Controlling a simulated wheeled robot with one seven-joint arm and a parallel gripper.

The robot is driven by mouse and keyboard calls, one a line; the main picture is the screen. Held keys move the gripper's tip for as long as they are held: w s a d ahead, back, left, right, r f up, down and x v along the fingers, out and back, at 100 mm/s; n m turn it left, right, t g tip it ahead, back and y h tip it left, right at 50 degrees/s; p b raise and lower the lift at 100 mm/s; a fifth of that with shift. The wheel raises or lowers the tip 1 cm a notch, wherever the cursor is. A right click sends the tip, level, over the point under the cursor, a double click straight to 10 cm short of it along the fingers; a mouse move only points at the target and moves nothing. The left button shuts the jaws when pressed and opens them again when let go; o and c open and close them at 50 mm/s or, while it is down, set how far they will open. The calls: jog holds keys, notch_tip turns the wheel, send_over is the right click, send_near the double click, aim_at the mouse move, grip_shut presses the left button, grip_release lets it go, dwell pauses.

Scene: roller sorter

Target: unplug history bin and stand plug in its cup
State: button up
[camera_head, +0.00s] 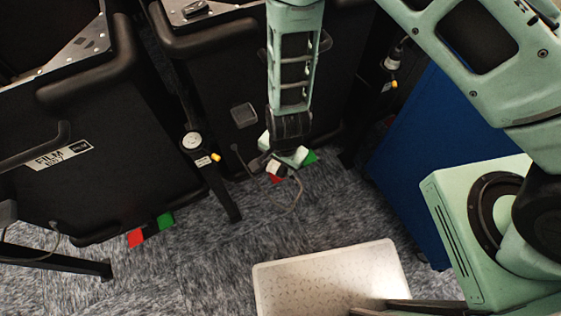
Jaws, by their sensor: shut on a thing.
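My gripper (284,158) points down in the middle of the view, low in front of the second black bin (215,75). It is shut on a small whitish plug (274,167), partly hidden by the fingers. A thin cable (298,195) hangs from beside the fingers toward the carpet. No history label is readable on this bin. A round pale fitting (192,141) sits on a black post to the left, and a similar one (390,63) is at the upper right. I cannot tell whether either is an empty cup.
A black bin labelled FILM (63,154) stands at left, with red (136,238) and green (166,221) tabs at its foot. A blue panel (415,150) is at right. A pale tray (330,280) lies at the front. Grey carpet (215,260) is open between them.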

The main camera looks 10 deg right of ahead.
notch_tip(320, 180, up, 11)
jog(key=p, duration=0.9)
dwell(1.0)
jog(key=shift+w, duration=0.1)
jog(key=w+a+p, duration=0.2)
jog(key=w+a, duration=0.2)
jog(key=w, duration=0.5)
jog(key=shift+w+a, duration=0.15)
jog(key=shift+w, duration=0.2)
jog(key=shift+c, duration=1.1)
jog(key=shift+w+a, duration=0.4)
jog(key=shift+w, duration=0.4)
jog(key=shift+d, duration=0.1)
dwell(1.0)
jog(key=shift+r, duration=0.25)
dwell(0.4)
